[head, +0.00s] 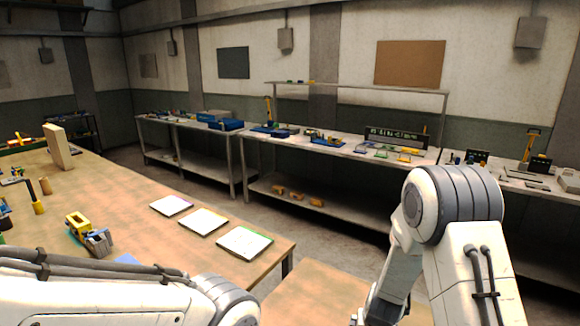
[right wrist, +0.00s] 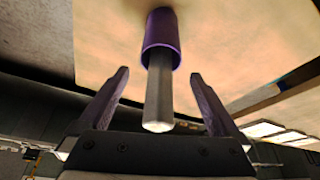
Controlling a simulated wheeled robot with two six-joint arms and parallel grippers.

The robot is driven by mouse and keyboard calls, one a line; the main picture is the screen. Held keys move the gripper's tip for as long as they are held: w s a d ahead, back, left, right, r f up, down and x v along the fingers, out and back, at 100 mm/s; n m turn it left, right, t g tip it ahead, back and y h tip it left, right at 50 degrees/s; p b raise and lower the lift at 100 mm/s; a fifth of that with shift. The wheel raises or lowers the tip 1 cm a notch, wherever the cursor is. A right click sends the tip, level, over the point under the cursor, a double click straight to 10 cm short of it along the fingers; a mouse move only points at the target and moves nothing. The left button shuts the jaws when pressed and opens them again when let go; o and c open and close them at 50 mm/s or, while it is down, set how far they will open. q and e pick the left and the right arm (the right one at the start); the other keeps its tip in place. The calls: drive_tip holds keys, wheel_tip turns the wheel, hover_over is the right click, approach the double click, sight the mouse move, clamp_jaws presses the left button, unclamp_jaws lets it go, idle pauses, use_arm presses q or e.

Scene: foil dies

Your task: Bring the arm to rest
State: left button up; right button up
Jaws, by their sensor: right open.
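My right gripper (right wrist: 159,74) is open in the right wrist view, its two dark fingers apart. A grey metal rod with a purple collar (right wrist: 161,40) shows between and beyond the fingers. Clear gaps show on both sides of it, and neither finger appears to touch it. Its purple end meets a light wooden surface (right wrist: 110,30). In the head view my right arm (head: 450,210) is raised at the right and bends down towards the lower edge. My left arm (head: 100,295) lies across the lower left, and its gripper is out of the picture.
A wooden table (head: 150,240) at the left holds three white cards, a yellow and grey device (head: 92,236) and an upright beige block (head: 58,146). A lower wooden surface (head: 310,295) is in front. Metal benches (head: 300,142) with tools line the wall, with open floor before them.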

drive_tip(key=s+a+r+n+p, duration=0.1)
drive_tip(key=s+a+r+p, duration=0.2)
drive_tip(key=s+r+p, duration=0.4)
drive_tip(key=shift+s+a+r+y+p, duration=0.15)
drive_tip(key=shift+a+y+p, duration=0.2)
drive_tip(key=shift+y+p, duration=0.05)
idle(3.1)
